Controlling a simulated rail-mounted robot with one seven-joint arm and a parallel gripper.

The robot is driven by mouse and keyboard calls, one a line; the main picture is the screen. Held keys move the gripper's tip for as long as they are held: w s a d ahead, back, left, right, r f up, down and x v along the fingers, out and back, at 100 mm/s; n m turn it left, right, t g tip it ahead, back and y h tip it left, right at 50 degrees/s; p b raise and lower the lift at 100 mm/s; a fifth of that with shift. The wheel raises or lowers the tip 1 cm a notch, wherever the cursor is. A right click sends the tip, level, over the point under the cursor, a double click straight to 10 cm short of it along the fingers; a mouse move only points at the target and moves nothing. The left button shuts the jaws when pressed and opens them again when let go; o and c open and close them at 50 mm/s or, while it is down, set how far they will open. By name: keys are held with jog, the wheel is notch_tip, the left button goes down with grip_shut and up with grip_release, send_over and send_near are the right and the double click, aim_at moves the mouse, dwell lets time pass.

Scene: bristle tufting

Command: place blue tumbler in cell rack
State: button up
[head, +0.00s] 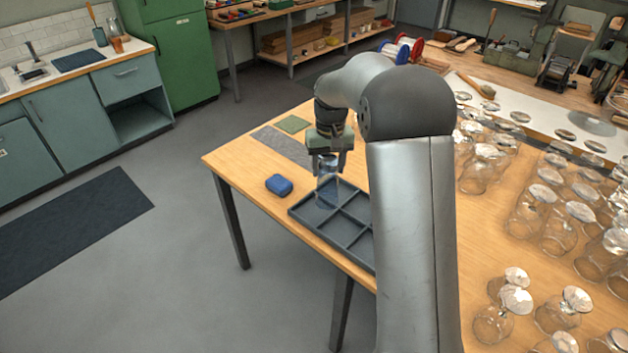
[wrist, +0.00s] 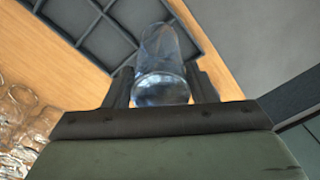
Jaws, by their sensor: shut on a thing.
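The blue tumbler (head: 327,190) is clear bluish glass and looks upright. My gripper (head: 328,165) is shut on it from above. In the wrist view the tumbler (wrist: 162,70) sits between the two fingers of my gripper (wrist: 163,88). The cell rack (head: 352,250) is a dark grey tray with several square cells, on the wooden table. The tumbler shows over the rack's left rear cell in the head view; I cannot tell if it touches the floor of that cell. The rack also shows behind the tumbler in the wrist view (wrist: 118,42). My arm hides the rack's right side.
A blue block-like item (head: 279,185) lies left of the rack. A grey mat (head: 283,146) and a green square (head: 292,124) lie behind it. Several clear glasses (head: 560,235) crowd the table's right side. The table's front left edge is close to the rack.

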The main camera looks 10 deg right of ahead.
jog(key=w+a+f+p, duration=0.2)
jog(key=w+f, duration=0.3)
jog(key=f, duration=0.4)
jog(key=shift+w+a+f, duration=0.2)
jog(key=shift+w+a, duration=0.05)
jog(key=shift+a, duration=0.05)
jog(key=shift+f, duration=0.15)
jog(key=o, duration=1.2)
